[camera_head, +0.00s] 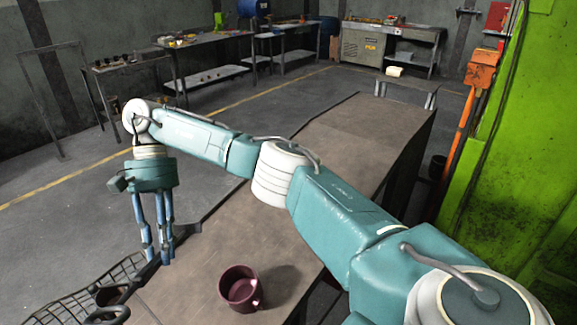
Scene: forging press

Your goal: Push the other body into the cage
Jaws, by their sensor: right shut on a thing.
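A wire mesh cage (62,303) shows at the lower left, partly cut off by the picture's edge. A dark red hollow body (240,289), like a mug, stands upright on the brown table (205,277), apart from the cage and to its right. A dark round cup-like body (111,294) is at the cage's right side; I cannot tell whether it is inside. My right gripper (158,258) points down near the table's left edge, up and left of the red body. Its blue fingers are shut on a dark bar (186,231). My left gripper is not in view.
A dark ring (106,316) lies at the bottom edge near the cage. My right arm spans over the table. A green machine wall (515,185) and an orange post (470,115) stand at the right.

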